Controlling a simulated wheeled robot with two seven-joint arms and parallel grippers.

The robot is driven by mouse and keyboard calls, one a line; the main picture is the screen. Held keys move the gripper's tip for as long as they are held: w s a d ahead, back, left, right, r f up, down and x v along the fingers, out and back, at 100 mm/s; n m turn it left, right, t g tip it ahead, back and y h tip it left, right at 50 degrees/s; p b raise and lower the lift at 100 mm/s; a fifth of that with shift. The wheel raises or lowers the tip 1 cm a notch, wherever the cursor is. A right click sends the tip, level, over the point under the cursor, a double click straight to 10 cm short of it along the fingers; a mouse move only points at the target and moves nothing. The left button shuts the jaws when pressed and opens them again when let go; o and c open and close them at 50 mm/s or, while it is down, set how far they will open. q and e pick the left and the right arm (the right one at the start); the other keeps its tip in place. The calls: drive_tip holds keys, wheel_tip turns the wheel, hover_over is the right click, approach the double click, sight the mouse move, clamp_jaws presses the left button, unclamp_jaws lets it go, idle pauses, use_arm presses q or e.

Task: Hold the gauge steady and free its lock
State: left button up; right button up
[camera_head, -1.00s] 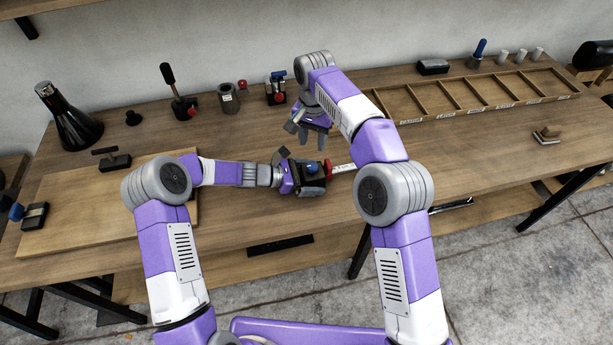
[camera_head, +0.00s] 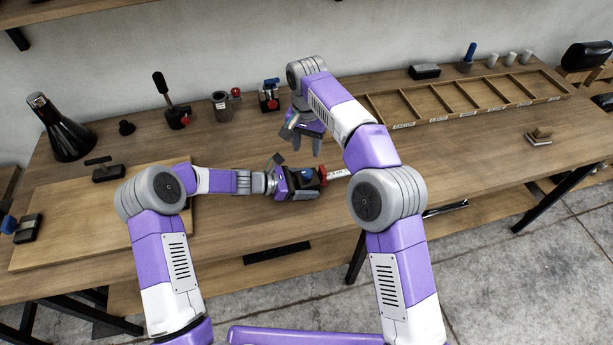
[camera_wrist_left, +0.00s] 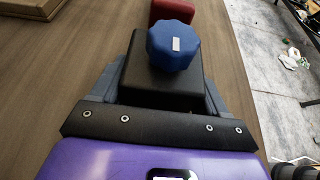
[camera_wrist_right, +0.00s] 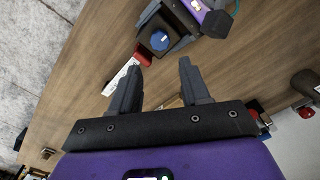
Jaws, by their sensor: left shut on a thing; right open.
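The gauge (camera_head: 307,181) has a black block, a blue knob (camera_wrist_left: 172,46), a red part (camera_wrist_left: 172,11) and a white scale strip (camera_wrist_right: 122,80). My left gripper (camera_wrist_left: 155,95) is shut on the black block, with a finger on each side. The knob on top is uncovered. I cannot tell whether the gauge touches the table. My right gripper (camera_head: 306,145) is open and empty, above and behind the gauge in the head view. In the right wrist view the gauge's knob (camera_wrist_right: 160,40) lies beyond its parted fingertips (camera_wrist_right: 157,75).
A divided wooden tray (camera_head: 450,105) stands at the back right. A wooden board (camera_head: 95,215) lies at left. The table right of the gauge is mostly clear.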

sight(307, 172)
wheel_tip(307, 172, down, 10)
drive_tip(key=n, duration=0.2)
drive_tip(key=shift+f+n, duration=0.1)
drive_tip(key=shift+n, duration=0.2)
idle(0.4)
drive_tip(key=c, duration=0.8)
drive_tip(key=shift+o, duration=0.2)
